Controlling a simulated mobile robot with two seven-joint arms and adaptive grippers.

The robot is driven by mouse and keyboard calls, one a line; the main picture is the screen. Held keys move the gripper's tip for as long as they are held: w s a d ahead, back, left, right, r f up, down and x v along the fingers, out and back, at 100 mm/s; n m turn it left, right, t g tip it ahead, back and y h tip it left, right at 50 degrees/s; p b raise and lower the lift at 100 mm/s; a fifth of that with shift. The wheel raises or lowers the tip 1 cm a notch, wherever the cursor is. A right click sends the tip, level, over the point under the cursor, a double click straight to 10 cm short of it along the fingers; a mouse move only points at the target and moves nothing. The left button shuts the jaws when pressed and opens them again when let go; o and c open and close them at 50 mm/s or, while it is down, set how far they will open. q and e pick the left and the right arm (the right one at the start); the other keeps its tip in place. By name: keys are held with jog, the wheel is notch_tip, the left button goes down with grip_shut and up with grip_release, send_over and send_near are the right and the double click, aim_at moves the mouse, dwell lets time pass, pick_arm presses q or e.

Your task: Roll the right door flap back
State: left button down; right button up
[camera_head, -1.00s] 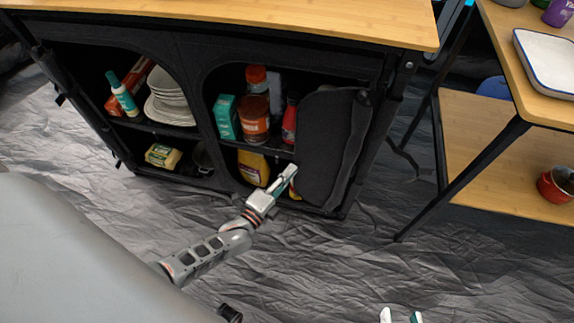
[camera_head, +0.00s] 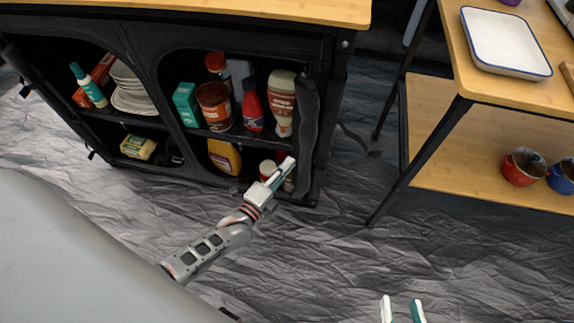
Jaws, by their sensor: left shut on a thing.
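The right door flap (camera_head: 308,125) of the black fabric cabinet is a narrow, dark, folded strip along the right edge of the right compartment. That compartment is open to view. My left gripper (camera_head: 284,172) is at the lower part of the opening, shut on the flap's lower left edge, though its fingertips partly hide the contact. My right gripper (camera_head: 402,310) shows only as two fingertips at the bottom edge, apart and with nothing between them.
The right compartment holds several items, including a red bottle (camera_head: 252,104), a brown jar (camera_head: 214,106) and a teal box (camera_head: 187,104). The left compartment holds plates (camera_head: 131,92). A wooden shelf table (camera_head: 450,150) stands at the right. The crumpled grey floor in front is clear.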

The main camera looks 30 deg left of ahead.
pick_arm(q)
jog(key=shift+w+d+r, duration=0.1)
jog(key=shift+d, duration=0.05)
dwell(0.3)
jog(key=c, duration=2.2)
grip_release()
jog(key=shift+w+d, duration=0.1)
jog(key=shift+d, duration=0.05)
jog(key=shift+o, duration=0.2)
jog(key=s, duration=0.7)
jog(key=shift+s+a, duration=0.3)
jog(key=shift+a, duration=0.15)
